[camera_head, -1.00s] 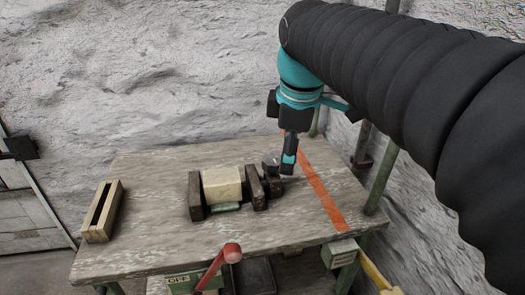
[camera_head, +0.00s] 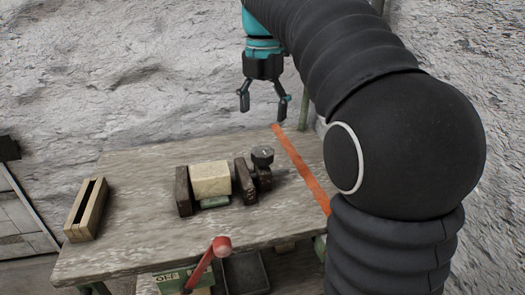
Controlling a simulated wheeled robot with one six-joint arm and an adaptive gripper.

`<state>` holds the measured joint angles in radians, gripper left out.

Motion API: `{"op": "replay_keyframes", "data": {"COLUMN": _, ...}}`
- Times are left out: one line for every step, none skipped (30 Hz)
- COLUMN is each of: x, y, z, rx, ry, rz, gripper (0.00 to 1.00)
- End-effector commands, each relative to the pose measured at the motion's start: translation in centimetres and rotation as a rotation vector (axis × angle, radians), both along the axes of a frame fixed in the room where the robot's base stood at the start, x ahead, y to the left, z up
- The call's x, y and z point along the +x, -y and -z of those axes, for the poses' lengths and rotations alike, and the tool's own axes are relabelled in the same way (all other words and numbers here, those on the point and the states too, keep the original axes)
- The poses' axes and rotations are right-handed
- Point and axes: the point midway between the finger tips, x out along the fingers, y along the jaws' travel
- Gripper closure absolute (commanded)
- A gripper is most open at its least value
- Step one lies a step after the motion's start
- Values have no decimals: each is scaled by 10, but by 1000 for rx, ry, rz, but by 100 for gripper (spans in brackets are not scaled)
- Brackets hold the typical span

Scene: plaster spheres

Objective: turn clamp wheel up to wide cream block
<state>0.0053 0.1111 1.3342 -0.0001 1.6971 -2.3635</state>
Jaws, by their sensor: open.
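The wide cream block (camera_head: 210,181) sits on the table between the two dark brown jaws of a clamp. The left jaw (camera_head: 183,191) stands close beside the block. The right jaw (camera_head: 246,181) stands at its other side; I cannot tell whether it touches. The dark round clamp wheel (camera_head: 262,156) is at the right end of the clamp. My gripper (camera_head: 263,108) is open and empty, fingers pointing down, raised well above and behind the wheel.
A slotted wooden block (camera_head: 86,209) stands at the table's left. An orange stripe (camera_head: 302,171) crosses the table (camera_head: 135,215) right of the clamp. A red-knobbed lever (camera_head: 221,246) rises at the front edge above an OFF label. A rough wall is behind.

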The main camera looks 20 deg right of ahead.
Motion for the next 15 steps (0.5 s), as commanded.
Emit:
{"op": "replay_keyframes", "data": {"x": -1, "y": 0, "z": 13, "rx": 0, "ry": -1, "rz": 0, "gripper": 18}}
{"op": "replay_keyframes", "data": {"x": -1, "y": 0, "z": 19, "rx": 0, "ry": -3, "rz": 1, "gripper": 18}}
{"op": "replay_keyframes", "data": {"x": -1, "y": 0, "z": 26, "rx": 0, "ry": -1, "rz": 1, "gripper": 18}}
{"op": "replay_keyframes", "data": {"x": -1, "y": 0, "z": 32, "rx": 0, "ry": -3, "rz": 1, "gripper": 18}}
{"op": "replay_keyframes", "data": {"x": -1, "y": 0, "z": 38, "rx": 0, "ry": -3, "rz": 1, "gripper": 18}}
{"op": "replay_keyframes", "data": {"x": -1, "y": 0, "z": 45, "rx": 0, "ry": -3, "rz": 1, "gripper": 18}}
{"op": "replay_keyframes", "data": {"x": -1, "y": 0, "z": 51, "rx": 0, "ry": -3, "rz": 2, "gripper": 18}}
{"op": "replay_keyframes", "data": {"x": -1, "y": 0, "z": 56, "rx": 0, "ry": -1, "rz": 2, "gripper": 18}}
{"op": "replay_keyframes", "data": {"x": -1, "y": 0, "z": 63, "rx": 0, "ry": -3, "rz": 2, "gripper": 18}}
{"op": "replay_keyframes", "data": {"x": 0, "y": 0, "z": 68, "rx": 0, "ry": -1, "rz": 2, "gripper": 18}}
{"op": "replay_keyframes", "data": {"x": -1, "y": 0, "z": 73, "rx": 0, "ry": -1, "rz": 2, "gripper": 18}}
{"op": "replay_keyframes", "data": {"x": -1, "y": 0, "z": 78, "rx": 0, "ry": -1, "rz": 2, "gripper": 18}}
{"op": "replay_keyframes", "data": {"x": 0, "y": 0, "z": 82, "rx": 0, "ry": 0, "rz": 2, "gripper": 18}}
{"op": "replay_keyframes", "data": {"x": 0, "y": 0, "z": 86, "rx": 0, "ry": -1, "rz": 2, "gripper": 18}}
{"op": "replay_keyframes", "data": {"x": 0, "y": 0, "z": 90, "rx": 0, "ry": -1, "rz": 2, "gripper": 18}}
